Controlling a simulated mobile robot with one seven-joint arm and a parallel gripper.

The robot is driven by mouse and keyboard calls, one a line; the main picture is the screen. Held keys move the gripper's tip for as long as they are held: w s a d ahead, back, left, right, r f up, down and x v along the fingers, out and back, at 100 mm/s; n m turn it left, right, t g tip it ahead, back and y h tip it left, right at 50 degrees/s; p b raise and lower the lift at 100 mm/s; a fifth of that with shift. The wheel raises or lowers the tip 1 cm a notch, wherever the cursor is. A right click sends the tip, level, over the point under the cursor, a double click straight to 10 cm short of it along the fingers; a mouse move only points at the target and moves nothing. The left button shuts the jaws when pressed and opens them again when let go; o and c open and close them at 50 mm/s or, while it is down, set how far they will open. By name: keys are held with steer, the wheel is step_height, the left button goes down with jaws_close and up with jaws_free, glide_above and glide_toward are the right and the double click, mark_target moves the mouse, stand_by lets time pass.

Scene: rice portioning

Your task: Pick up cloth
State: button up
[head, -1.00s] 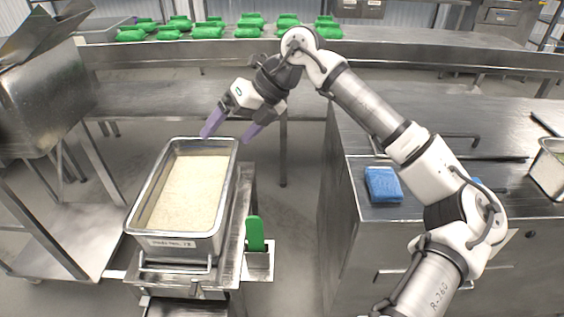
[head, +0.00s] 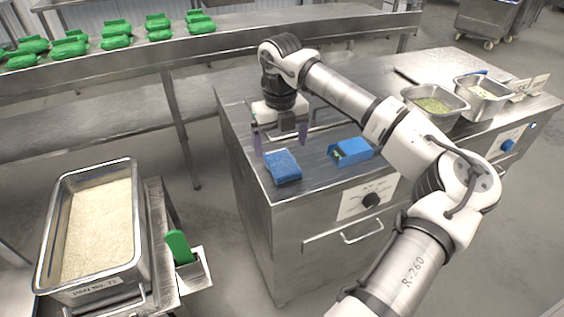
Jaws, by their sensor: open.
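A folded blue cloth (head: 283,167) lies on the steel counter, near its front left corner, in the head view. My gripper (head: 279,150) points down just behind and above the cloth. Its two purple fingers are spread apart, one at the cloth's left and one at its right in the picture. The gripper is open and holds nothing. I cannot tell whether a fingertip touches the counter or the cloth.
A blue open box (head: 351,152) sits right of the cloth. Steel pans (head: 434,103) stand farther right on the counter (head: 235,107). A rice pan (head: 134,222) and a green-handled tool (head: 180,247) are at lower left.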

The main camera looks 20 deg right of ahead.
mark_target(282, 161)
steer(key=f+p, duration=0.1)
steer(key=f, duration=0.1)
steer(key=f+p, duration=0.1)
steer(key=f, duration=0.2)
steer(key=shift+d+f, duration=0.2)
steer(key=shift+f, duration=0.1)
steer(key=shift+c, duration=0.3)
steer(key=c, duration=1)
steer(key=shift+r, duration=0.15)
step_height(282, 161, up, 20)
steer(key=b, duration=0.3)
